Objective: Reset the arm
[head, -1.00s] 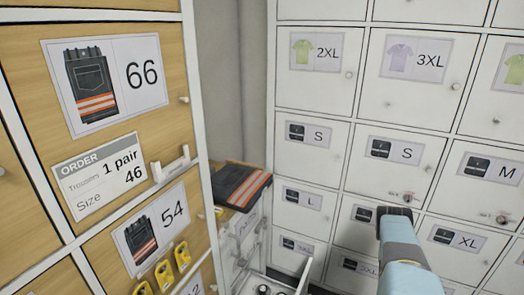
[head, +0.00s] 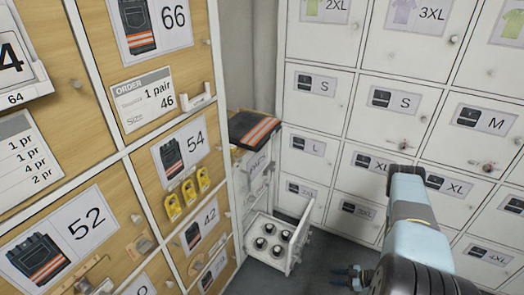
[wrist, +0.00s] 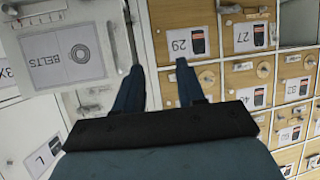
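My arm (head: 412,215) reaches in from the lower right of the head view and bends down at its elbow. My gripper (head: 348,274) shows small and dark near the bottom, low over the floor in front of the white lockers. In the wrist view my gripper (wrist: 160,66) has its two fingers apart, with nothing between them. Wooden drawer fronts labelled 29 (wrist: 188,42) and 27 (wrist: 250,37) and a white door labelled BELTS (wrist: 62,56) lie beyond the fingers.
Folded dark trousers with orange stripes (head: 254,130) lie on the narrow unit in the corner. Below them an open white drawer (head: 290,262) holding several round items juts out. Wooden cabinets (head: 120,190) stand left; white lockers (head: 375,125) stand behind my arm.

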